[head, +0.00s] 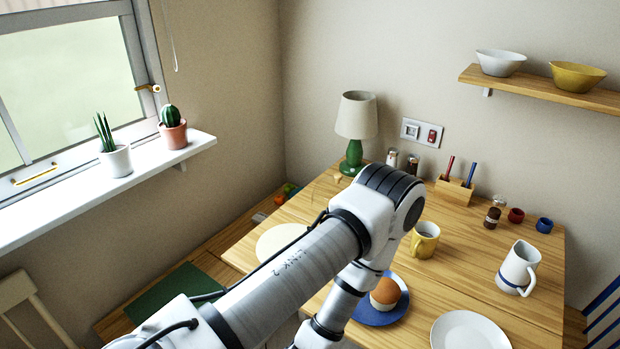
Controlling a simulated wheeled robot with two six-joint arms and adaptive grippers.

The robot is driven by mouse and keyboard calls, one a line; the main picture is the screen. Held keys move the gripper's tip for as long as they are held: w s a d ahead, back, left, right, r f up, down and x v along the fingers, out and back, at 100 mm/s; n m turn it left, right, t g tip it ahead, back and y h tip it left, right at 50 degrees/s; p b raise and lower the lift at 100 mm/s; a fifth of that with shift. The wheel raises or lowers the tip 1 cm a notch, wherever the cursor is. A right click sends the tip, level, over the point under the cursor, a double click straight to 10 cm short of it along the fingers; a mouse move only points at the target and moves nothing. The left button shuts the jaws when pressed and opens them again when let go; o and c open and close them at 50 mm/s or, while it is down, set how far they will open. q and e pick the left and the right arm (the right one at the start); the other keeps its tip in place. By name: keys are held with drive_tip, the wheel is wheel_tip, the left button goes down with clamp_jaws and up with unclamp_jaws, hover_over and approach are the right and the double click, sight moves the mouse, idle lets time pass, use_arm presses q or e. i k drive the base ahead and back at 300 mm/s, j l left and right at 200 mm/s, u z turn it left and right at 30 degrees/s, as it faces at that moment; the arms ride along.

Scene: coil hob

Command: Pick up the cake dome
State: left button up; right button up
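I cannot make out a cake dome in the head view. My arm, coming in from the lower left, covers the middle of the table and could hide things behind it. A rounded orange-brown thing (386,291) sits on a blue plate (379,318) just right of my arm. A cream round disc (272,243) lies on the table left of my arm, partly covered by it. Neither gripper shows; the arm bends at its elbow and runs down out of the bottom of the picture.
The wooden table (455,275) bears a yellow mug (424,241), a white jug (516,268), a white plate (469,332), a green lamp (354,130), a pen holder (454,191) and small jars. A sill with plants is left; a shelf (545,88) with bowls is upper right.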

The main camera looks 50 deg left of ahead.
sight(327, 188)
drive_tip(key=u, duration=1.35)
drive_tip(key=i+j+z, duration=0.1)
drive_tip(key=j+z, duration=0.2)
drive_tip(key=z, duration=0.2)
drive_tip(key=i+j+z, duration=0.1)
drive_tip(key=j+z, duration=0.25)
drive_tip(key=z, duration=0.15)
